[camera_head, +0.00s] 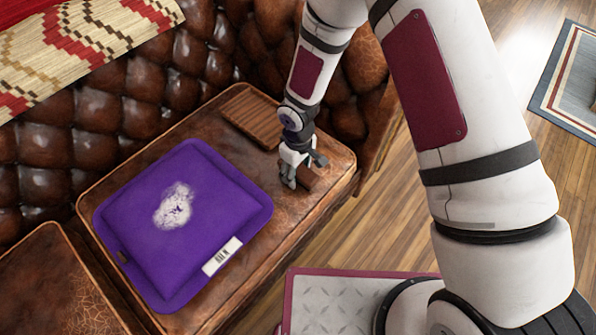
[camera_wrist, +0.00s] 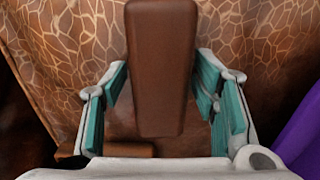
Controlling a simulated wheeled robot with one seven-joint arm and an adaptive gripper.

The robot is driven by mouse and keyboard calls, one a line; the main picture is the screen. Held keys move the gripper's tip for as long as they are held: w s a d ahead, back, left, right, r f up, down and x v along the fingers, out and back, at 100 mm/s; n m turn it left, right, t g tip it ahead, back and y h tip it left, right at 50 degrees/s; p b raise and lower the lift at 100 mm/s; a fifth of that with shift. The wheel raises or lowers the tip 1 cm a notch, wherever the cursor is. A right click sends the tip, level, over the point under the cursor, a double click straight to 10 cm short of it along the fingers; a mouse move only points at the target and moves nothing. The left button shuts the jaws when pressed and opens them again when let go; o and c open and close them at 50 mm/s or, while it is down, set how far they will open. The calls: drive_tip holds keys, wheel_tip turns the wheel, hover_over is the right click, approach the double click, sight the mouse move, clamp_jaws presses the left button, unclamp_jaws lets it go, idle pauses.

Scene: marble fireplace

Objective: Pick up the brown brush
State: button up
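The brown brush (camera_wrist: 160,70) is a smooth, long brown block in the wrist view, running from the top edge down between my two fingers. In the head view the brush (camera_head: 308,180) is a small brown piece at the right part of the leather seat, partly hidden by my gripper (camera_head: 294,172). In the wrist view my gripper (camera_wrist: 162,82) has its teal-padded fingers apart, one on each side of the brush. The fingertips lie close to its sides; I cannot tell whether they press on it. I cannot tell whether the brush rests on the seat.
A purple cushion (camera_head: 177,215) with a white tag lies left of my gripper on the brown leather seat (camera_head: 325,165). A slatted wooden piece (camera_head: 254,116) lies behind. A patterned red and cream blanket (camera_head: 85,45) drapes the tufted back. Wooden floor (camera_head: 410,210) is at right.

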sight(298, 168)
drive_tip(key=c, duration=0.8)
wheel_tip(298, 168, up, 10)
drive_tip(key=p, duration=0.3)
